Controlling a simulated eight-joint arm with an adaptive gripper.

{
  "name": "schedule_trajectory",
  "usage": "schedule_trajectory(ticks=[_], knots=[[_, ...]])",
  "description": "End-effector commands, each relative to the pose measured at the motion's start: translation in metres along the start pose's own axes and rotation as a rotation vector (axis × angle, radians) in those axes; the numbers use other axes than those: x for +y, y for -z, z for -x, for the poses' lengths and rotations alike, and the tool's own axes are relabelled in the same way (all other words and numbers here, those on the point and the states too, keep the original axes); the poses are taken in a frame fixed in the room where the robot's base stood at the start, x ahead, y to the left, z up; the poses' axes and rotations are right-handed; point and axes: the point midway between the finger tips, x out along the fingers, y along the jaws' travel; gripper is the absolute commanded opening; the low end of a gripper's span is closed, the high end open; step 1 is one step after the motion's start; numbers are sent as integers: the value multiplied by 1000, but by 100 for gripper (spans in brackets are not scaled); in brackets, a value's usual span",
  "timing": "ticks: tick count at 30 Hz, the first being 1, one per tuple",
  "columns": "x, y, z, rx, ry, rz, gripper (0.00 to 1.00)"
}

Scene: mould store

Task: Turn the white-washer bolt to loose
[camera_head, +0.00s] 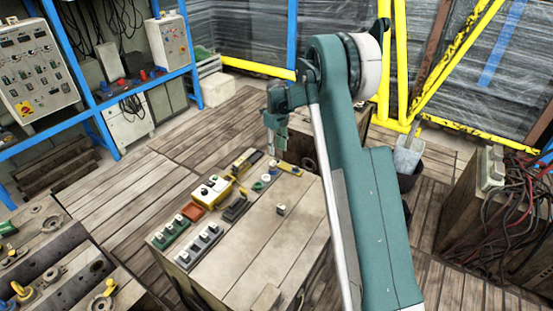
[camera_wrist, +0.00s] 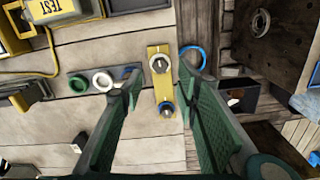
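A small yellow plate (camera_wrist: 154,84) lies on the wooden bench top and carries two bolts. The white-washer bolt (camera_wrist: 159,64) is at its upper end in the wrist view. The yellow plate also shows in the head view (camera_head: 289,168), too small there to tell the bolts apart. My gripper (camera_wrist: 160,76) is open, its green fingers on either side of the plate, with nothing between them that I can see it touching. In the head view my gripper (camera_head: 277,150) hangs above the bench's far edge.
A yellow TEST box (camera_wrist: 62,8) stands upper left. The bench (camera_head: 265,235) also bears switch blocks (camera_head: 172,233). Its near right is mostly clear.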

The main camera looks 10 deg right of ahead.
Motion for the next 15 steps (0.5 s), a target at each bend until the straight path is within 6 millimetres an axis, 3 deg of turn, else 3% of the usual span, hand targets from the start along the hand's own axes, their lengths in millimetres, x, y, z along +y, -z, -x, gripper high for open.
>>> schedule_trajectory(ticks=[15], knots=[[0,0,-57,0,0,0,31]])
